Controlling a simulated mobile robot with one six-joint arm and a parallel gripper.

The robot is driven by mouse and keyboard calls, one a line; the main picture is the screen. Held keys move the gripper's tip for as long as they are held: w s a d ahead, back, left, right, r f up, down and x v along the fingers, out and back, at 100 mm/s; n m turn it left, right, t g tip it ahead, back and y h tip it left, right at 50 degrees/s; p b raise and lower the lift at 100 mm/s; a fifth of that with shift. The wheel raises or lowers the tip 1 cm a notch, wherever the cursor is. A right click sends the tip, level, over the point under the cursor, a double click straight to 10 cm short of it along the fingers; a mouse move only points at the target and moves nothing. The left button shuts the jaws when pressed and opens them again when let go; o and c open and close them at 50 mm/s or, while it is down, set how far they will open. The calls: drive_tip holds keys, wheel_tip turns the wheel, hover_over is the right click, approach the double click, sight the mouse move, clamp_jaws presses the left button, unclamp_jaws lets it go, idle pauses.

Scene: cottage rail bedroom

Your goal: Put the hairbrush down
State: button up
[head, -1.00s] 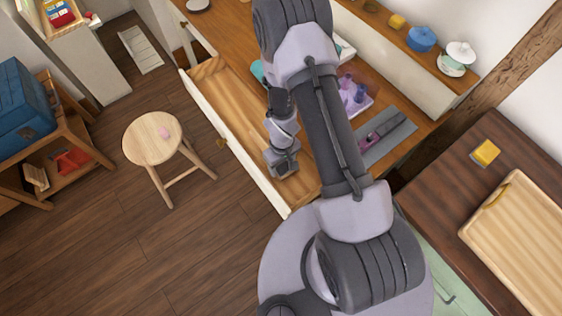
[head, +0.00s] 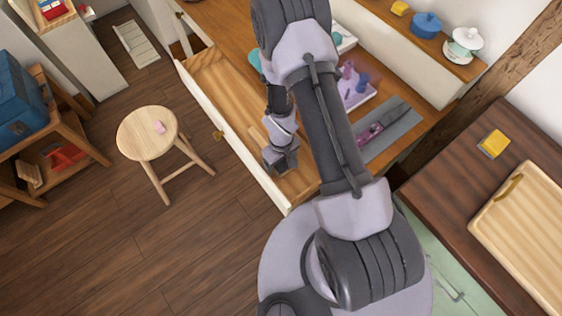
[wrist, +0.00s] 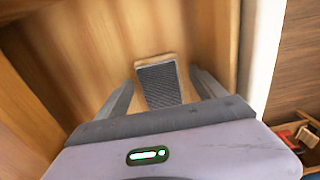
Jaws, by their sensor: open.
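The hairbrush (wrist: 160,84) lies on the wooden floor of the open drawer (wrist: 75,45), its dark bristle pad facing the wrist camera and its pale wooden rim showing. In the wrist view my gripper (wrist: 162,79) is open, with one finger on each side of the brush and visible gaps between. In the head view my gripper (head: 281,163) is low in the drawer (head: 222,88). A pale wooden piece beside it there looks like part of the hairbrush (head: 258,137); the rest is hidden by my arm.
The drawer's pale front panel (head: 228,133) stands close to my gripper. The dresser top holds a grey mat (head: 392,130) with a purple item and a lilac tray (head: 355,92). A round stool (head: 147,132) stands left on open floor. A dark counter (head: 440,185) is at right.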

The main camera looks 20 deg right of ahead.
drive_tip(key=w+r+m+t+p, duration=0.15)
drive_tip(key=r+p, duration=0.45)
drive_tip(key=r, duration=1.3)
drive_tip(key=w+r+m+t+p, duration=0.15)
drive_tip(key=r+p, duration=0.45)
drive_tip(key=r, duration=1.4)
drive_tip(key=s+a+r+m+t+y, duration=0.1)
drive_tip(key=s+a+r+m, duration=0.1)
drive_tip(key=s+r, duration=0.6)
drive_tip(key=s+a+r+m+t+y, duration=0.1)
drive_tip(key=s+a+r+m, duration=0.1)
drive_tip(key=s+r, duration=0.5)
wheel_tip(320, 180, up, 4)
drive_tip(key=shift+s+m+t, duration=0.4)
drive_tip(key=shift+m, duration=0.1)
